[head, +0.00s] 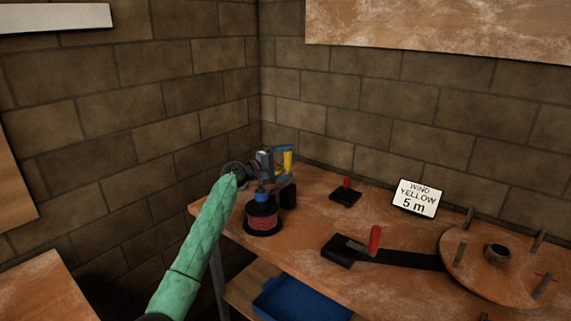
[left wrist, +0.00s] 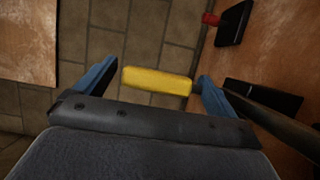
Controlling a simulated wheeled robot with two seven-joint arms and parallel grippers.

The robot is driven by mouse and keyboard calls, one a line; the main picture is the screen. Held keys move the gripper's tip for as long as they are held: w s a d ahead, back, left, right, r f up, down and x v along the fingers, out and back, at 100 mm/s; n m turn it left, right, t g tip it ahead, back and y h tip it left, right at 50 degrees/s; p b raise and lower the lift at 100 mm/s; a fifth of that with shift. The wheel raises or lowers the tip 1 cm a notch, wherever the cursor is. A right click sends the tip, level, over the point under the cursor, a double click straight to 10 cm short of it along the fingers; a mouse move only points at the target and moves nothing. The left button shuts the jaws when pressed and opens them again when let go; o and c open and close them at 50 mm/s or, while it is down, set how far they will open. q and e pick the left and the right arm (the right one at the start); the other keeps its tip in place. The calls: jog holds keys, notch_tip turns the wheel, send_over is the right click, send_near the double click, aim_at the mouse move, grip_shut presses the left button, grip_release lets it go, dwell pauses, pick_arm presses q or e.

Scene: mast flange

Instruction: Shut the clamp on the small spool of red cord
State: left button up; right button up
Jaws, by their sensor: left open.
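The small spool of red cord (head: 263,218) stands upright near the table's left corner, with a blue piece (head: 262,195) over its top. A dark block (head: 288,195), seemingly the clamp's base, stands right beside it. A yellow handle (head: 288,162), seemingly the clamp's, stands above. My left gripper (head: 281,166) is open, its blue fingers on either side of the handle. In the left wrist view the yellow handle (left wrist: 157,80) lies between the fingers, its right end close to the right finger. I cannot tell whether they touch. The spool is not visible there. My right gripper is out of view.
A black base with a red knob (head: 345,195) stands behind. A longer black piece with a red handle (head: 375,240) leads to a round pegged wooden disc (head: 497,268). A sign (head: 418,198) reads "WIND YELLOW 5 m". A blue bin (head: 300,300) is below; brick walls are close behind.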

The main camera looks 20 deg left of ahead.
pick_arm(q)
jog(key=b+v, duration=0.2)
jog(key=v, duration=0.5)
jog(key=shift+s+a, duration=0.25)
jog(key=shift+s, duration=0.05)
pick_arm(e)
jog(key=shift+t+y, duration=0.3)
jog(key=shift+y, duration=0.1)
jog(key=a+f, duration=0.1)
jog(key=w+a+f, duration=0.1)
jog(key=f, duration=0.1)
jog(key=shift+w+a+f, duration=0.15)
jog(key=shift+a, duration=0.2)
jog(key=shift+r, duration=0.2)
